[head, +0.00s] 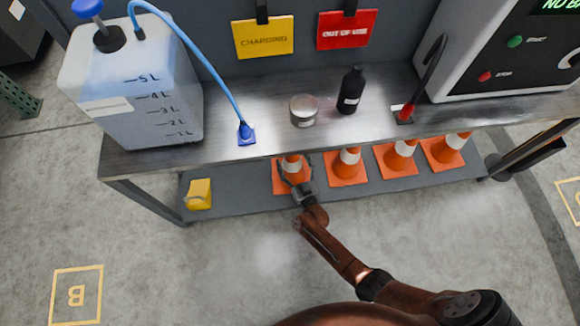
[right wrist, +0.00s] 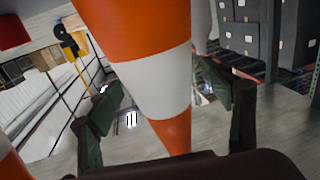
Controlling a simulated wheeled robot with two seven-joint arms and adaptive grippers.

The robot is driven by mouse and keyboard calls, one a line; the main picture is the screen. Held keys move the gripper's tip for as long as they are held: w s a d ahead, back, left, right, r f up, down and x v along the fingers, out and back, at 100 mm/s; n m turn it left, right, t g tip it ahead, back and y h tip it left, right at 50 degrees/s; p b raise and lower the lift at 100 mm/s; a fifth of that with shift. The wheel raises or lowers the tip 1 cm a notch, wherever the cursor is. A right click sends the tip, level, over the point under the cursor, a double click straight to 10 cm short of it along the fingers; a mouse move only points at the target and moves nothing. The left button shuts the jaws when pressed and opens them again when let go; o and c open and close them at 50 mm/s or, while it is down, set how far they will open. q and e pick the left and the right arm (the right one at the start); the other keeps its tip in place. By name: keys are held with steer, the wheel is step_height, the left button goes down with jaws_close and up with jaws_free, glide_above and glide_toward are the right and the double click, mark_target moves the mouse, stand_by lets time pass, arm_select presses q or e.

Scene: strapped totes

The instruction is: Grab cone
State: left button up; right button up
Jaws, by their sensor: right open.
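Several orange cones with white bands stand in a row on the lower shelf (head: 235,197) in the head view. My right gripper (head: 297,178) reaches in at the leftmost cone (head: 291,163). In the right wrist view that cone (right wrist: 150,85) fills the middle, between the two dark green finger pads of my right gripper (right wrist: 163,95). The fingers are open, one on each side of the cone, with gaps visible. The other cones (head: 346,166) stand to its right. My left gripper is not in view.
The metal bench top (head: 265,120) overhangs the shelf, close above the cones. It carries a large liquid container (head: 135,90), a jar (head: 303,111), a black bottle (head: 351,92) and a machine. A yellow object (head: 199,194) sits at the shelf's left end.

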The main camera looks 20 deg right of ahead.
steer(key=shift+w, duration=0.35)
jaws_close()
steer(key=shift+r, duration=0.1)
stand_by(0.7)
